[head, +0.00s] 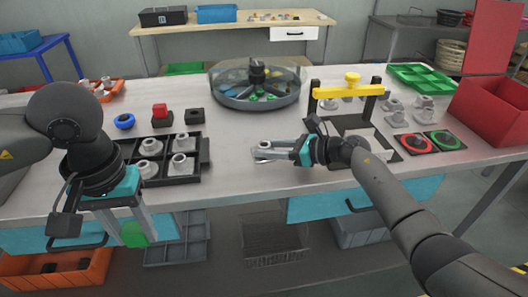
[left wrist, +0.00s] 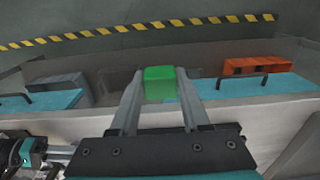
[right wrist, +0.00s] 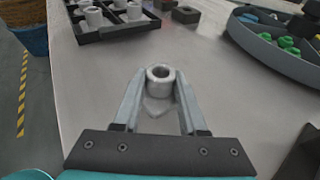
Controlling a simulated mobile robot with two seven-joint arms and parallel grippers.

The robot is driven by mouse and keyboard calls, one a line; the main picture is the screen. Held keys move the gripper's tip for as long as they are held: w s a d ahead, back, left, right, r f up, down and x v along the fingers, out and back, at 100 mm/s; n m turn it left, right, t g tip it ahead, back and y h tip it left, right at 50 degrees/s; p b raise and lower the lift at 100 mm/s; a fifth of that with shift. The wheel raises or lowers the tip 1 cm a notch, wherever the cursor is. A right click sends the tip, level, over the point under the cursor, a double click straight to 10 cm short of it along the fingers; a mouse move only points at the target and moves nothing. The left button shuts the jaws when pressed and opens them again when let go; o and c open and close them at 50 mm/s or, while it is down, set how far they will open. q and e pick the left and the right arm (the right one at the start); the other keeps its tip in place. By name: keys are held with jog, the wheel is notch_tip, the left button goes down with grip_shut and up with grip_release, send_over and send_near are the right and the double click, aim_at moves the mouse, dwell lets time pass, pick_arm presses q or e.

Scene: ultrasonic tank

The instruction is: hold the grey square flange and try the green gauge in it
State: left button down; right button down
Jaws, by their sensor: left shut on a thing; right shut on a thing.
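The green gauge (left wrist: 160,82) is held between my left gripper's fingertips in the left wrist view. In the head view, my left gripper (head: 150,236) hangs in front of the table's near edge, with the gauge (head: 133,234) low between its fingers. My right gripper (head: 263,150) is shut on the grey square flange (right wrist: 159,78), which shows a round hollow boss on a square base, boss upward. The flange is over the middle of the table; whether it touches the top is hard to tell. The gauge and flange are well apart.
A black tray (head: 200,170) of grey flanges is left of the right gripper. A round carousel (head: 255,95) stands behind. A yellow-topped frame (head: 347,91) and red and green ring gauges (head: 415,144) are to the right. Bare table lies around the flange.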

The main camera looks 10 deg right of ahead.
jog(key=shift+c, duration=1.9)
grip_release()
